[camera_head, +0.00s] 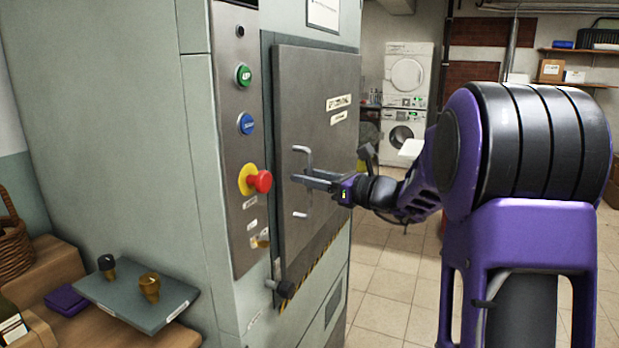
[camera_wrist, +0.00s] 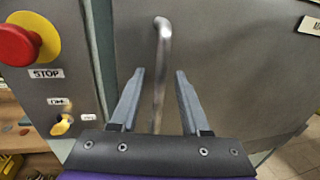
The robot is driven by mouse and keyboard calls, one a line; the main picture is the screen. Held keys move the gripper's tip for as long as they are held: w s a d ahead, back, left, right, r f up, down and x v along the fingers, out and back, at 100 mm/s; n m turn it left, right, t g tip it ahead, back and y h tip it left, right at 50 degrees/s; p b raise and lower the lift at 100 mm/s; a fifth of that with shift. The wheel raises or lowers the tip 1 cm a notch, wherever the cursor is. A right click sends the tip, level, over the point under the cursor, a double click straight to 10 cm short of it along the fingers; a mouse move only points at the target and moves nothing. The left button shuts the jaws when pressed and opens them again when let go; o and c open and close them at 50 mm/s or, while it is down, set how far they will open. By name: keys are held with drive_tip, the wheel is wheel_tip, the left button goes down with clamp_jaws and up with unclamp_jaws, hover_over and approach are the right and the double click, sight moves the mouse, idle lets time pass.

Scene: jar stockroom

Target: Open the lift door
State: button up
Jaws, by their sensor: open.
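The grey metal lift door (camera_head: 312,100) fills the middle of the head view and appears shut in its frame. Its upright bar handle (camera_head: 303,150) shows at top and bottom, with its middle hidden behind my gripper (camera_head: 302,177). In the wrist view the handle (camera_wrist: 162,50) runs vertically between the two open fingers of my gripper (camera_wrist: 159,74). The fingers lie on either side of the bar, with a gap visible to each. The door surface (camera_wrist: 230,50) fills the background there.
Left of the door is a control panel (camera_head: 237,170) with a green UP button (camera_head: 243,75), a blue button (camera_head: 246,124), a red stop button (camera_head: 260,181) and a key switch (camera_head: 263,238). A black-knobbed lever (camera_head: 283,288) sits low by the door. Tiled floor (camera_head: 390,265) is free at right.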

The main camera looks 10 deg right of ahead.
clamp_jaws()
idle(1.4)
